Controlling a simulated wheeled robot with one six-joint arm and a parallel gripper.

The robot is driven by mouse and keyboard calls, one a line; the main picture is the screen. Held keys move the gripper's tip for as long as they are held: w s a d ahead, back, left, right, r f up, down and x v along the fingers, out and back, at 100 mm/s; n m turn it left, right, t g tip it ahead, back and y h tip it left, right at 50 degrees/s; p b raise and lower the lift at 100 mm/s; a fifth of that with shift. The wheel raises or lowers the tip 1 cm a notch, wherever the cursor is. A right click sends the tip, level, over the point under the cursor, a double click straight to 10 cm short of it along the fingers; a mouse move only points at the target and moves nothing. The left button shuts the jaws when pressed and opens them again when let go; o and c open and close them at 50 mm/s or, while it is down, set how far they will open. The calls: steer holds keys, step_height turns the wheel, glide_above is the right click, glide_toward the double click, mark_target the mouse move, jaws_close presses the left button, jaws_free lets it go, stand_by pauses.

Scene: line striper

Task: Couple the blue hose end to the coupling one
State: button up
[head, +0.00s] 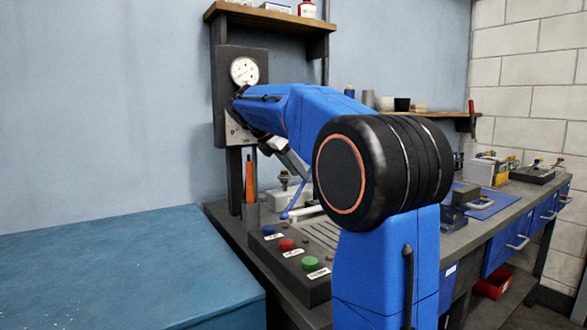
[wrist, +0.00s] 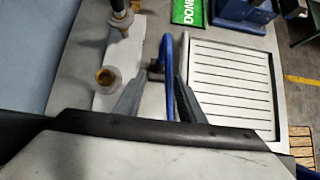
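My gripper (wrist: 162,78) points down at the bench. Its two fingers close from both sides around the blue hose (wrist: 168,57) and a small dark fitting at its end (wrist: 155,71). To the left in the wrist view, a brass-topped coupling (wrist: 107,77) stands upright on a pale block, apart from the hose. A second coupling (wrist: 121,17) stands farther up on the same block. No number is readable, so I cannot tell which is coupling one.
A slatted tray (wrist: 232,85) lies right of the fingers, with a green DONE sign (wrist: 188,11) beyond. A box with blue, red and green buttons (head: 288,247) sits at the bench front. A gauge panel (head: 244,71) and an orange pen-like item (head: 249,178) stand behind.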

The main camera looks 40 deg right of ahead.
steer(key=shift+x, duration=4.45)
steer(key=shift+c, duration=0.2)
jaws_close()
